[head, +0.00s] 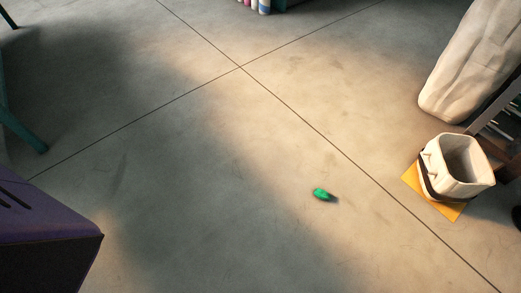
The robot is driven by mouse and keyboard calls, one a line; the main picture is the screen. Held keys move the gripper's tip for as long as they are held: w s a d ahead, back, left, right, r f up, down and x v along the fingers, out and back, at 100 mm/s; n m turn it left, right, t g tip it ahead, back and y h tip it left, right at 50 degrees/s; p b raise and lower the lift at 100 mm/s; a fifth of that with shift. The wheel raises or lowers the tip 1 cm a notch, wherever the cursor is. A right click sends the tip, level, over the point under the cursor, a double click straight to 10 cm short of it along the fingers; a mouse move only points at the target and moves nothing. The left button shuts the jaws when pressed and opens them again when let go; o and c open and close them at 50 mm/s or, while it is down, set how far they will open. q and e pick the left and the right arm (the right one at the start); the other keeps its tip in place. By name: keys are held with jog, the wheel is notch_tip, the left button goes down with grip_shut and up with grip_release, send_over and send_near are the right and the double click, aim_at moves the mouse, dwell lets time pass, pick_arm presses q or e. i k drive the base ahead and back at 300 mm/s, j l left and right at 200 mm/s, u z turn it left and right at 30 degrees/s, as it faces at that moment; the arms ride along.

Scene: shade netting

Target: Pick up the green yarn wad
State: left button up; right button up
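The green yarn wad (321,193) is a small bright green lump lying on the bare concrete floor, right of the middle and below the centre of the head view. Nothing touches it. Neither of my grippers shows in the head view, so I cannot see their state.
A cream bin (463,168) stands on an orange mat (411,178) at the right. A pale draped cloth (468,65) hangs behind it. A purple object (45,240) fills the lower left corner. A teal leg (22,132) stands at the left. Floor around the wad is clear.

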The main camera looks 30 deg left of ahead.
aim_at(321, 194)
jog(key=k+j+z, duration=0.1)
jog(key=j+z, duration=0.15)
jog(key=j, duration=0.3)
jog(key=i+l+z, duration=0.1)
jog(key=i+l, duration=0.2)
jog(key=i+l+z, duration=0.15)
jog(key=i, duration=0.3)
jog(key=i+l+z, duration=0.1)
jog(key=i+l, duration=0.2)
jog(key=i, duration=0.1)
